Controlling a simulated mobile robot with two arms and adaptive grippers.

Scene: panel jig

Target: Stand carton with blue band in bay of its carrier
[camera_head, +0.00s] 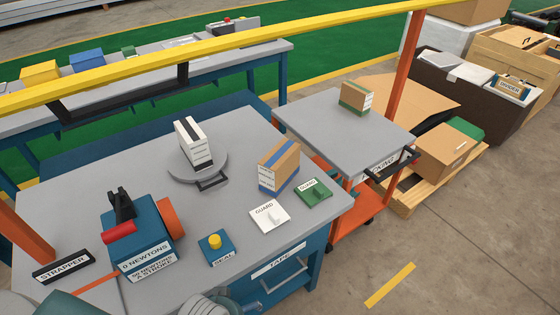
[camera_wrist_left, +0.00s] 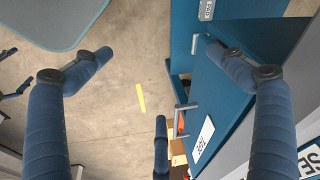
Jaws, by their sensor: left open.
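The carton with the blue band (camera_head: 279,166) is a brown box standing upright on the grey workbench, near its right edge. I cannot make out its carrier for certain. A white box-like piece with dark bands (camera_head: 192,144) stands on a round grey plate left of the carton. My left gripper (camera_wrist_left: 158,60) shows in the left wrist view with its blue fingers spread and nothing between them. It is beside the bench's front, above the floor and apart from the carton. My right gripper is not in view.
A blue strapper machine (camera_head: 142,240), a blue seal block (camera_head: 217,248), a white guard plate (camera_head: 269,216) and a green guard plate (camera_head: 312,191) occupy the bench. A green-banded carton (camera_head: 356,97) stands on the orange cart's grey top (camera_head: 310,118). A yellow rail (camera_head: 235,44) crosses above.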

